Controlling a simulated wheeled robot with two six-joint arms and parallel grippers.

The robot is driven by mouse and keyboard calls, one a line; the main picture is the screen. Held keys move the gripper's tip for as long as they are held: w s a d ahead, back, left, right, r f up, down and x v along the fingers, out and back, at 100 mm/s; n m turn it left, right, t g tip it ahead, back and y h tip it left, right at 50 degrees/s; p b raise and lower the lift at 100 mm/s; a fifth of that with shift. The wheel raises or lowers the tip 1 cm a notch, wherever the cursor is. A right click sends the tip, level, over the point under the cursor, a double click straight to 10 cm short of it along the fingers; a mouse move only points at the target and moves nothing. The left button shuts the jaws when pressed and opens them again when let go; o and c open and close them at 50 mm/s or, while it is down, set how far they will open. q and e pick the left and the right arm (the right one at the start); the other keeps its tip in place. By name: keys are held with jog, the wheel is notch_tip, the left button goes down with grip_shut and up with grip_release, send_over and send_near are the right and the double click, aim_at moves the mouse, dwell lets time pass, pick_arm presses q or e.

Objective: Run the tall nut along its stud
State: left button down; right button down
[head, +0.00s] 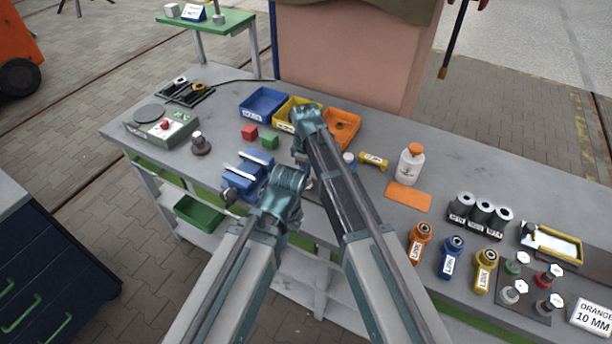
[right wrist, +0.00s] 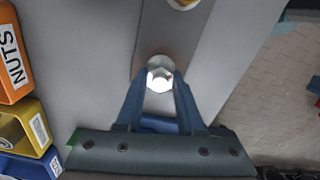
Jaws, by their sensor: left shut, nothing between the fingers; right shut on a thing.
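In the right wrist view a bright silver hex nut (right wrist: 160,78) sits on a round collar against a grey bar (right wrist: 180,30). The two blue fingers of my right gripper (right wrist: 160,88) close on it from both sides. The stud is not clearly seen, so I cannot tell how far along it the nut sits. In the head view my right gripper (head: 302,158) points down beside the blue vise (head: 247,178), its tips hidden. My left gripper (head: 284,184) is in front of it, near the vise, shut and empty; its fingertips are hard to make out.
Blue (head: 263,103), yellow (head: 284,112) and orange (head: 343,127) bins stand behind my grippers. Red (head: 250,132) and green (head: 269,141) cubes lie near the vise.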

jog(key=m, duration=0.7)
jog(key=shift+w, duration=0.15)
jog(key=m, duration=0.6)
jog(key=shift+m, duration=0.4)
jog(key=m, duration=1.2)
jog(key=shift+m, duration=0.3)
jog(key=shift+m, duration=0.3)
jog(key=c, duration=0.5)
grip_release()
jog(key=shift+r, duration=0.1)
